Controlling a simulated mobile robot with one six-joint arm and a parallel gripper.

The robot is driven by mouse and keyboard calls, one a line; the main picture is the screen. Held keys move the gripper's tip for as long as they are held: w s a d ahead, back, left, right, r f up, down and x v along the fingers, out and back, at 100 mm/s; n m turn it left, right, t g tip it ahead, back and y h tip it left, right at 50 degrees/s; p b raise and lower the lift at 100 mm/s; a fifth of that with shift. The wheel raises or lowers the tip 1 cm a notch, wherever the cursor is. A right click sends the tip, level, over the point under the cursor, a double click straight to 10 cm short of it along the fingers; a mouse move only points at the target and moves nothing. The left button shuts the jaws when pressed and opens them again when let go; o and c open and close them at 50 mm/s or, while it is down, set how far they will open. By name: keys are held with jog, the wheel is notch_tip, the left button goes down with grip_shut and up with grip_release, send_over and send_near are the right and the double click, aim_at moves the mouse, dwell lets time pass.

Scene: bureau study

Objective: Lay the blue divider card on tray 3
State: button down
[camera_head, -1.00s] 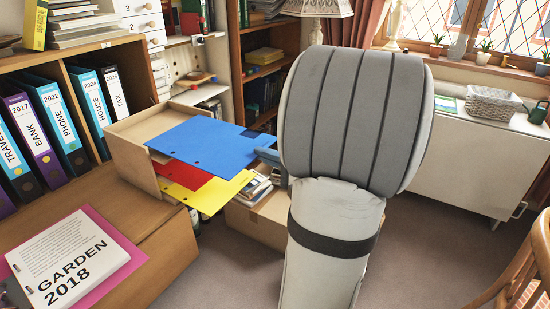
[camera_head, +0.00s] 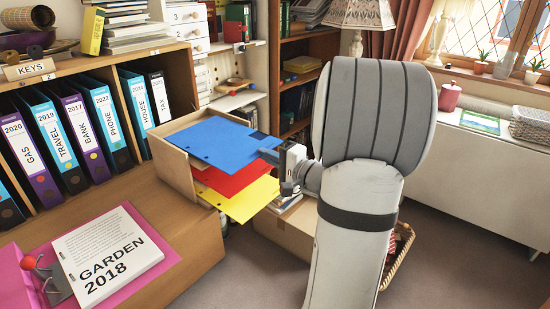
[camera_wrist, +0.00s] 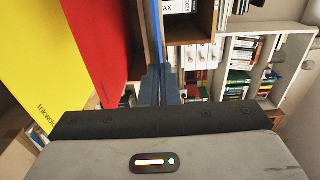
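The blue divider card (camera_head: 218,142) lies flat and level above a red card and a yellow card, at the open wooden box in the head view. My gripper (camera_head: 272,155) is at its right edge. In the wrist view the blue card (camera_wrist: 158,45) shows edge-on between my fingertips (camera_wrist: 160,85), which are shut on it. Whether the blue card touches anything below is hidden. White drawers marked 2 and 3 (camera_head: 195,16) stand at the back; I cannot make out a tray marked 3.
The red card (camera_head: 240,178) and yellow card (camera_head: 245,203) jut from the wooden box (camera_head: 174,168). Binders (camera_head: 85,130) fill the shelf at left. A GARDEN 2018 booklet (camera_head: 105,245) lies on the bureau top. Carpet (camera_head: 250,275) is clear in front.

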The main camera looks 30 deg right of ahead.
aim_at(251, 148)
jog(key=p+x, duration=0.2)
jog(key=x, duration=0.3)
jog(key=shift+w+a+r, duration=0.1)
jog(key=shift+a+r, duration=0.05)
jog(key=shift+w+f, duration=0.2)
jog(key=shift+f, duration=0.15)
jog(key=shift+s+f+b, duration=0.1)
jog(key=shift+f+b, duration=0.25)
jog(key=shift+b, duration=0.5)
jog(key=c, duration=1.7)
grip_release()
jog(key=o, duration=0.6)
jog(key=shift+c, duration=0.2)
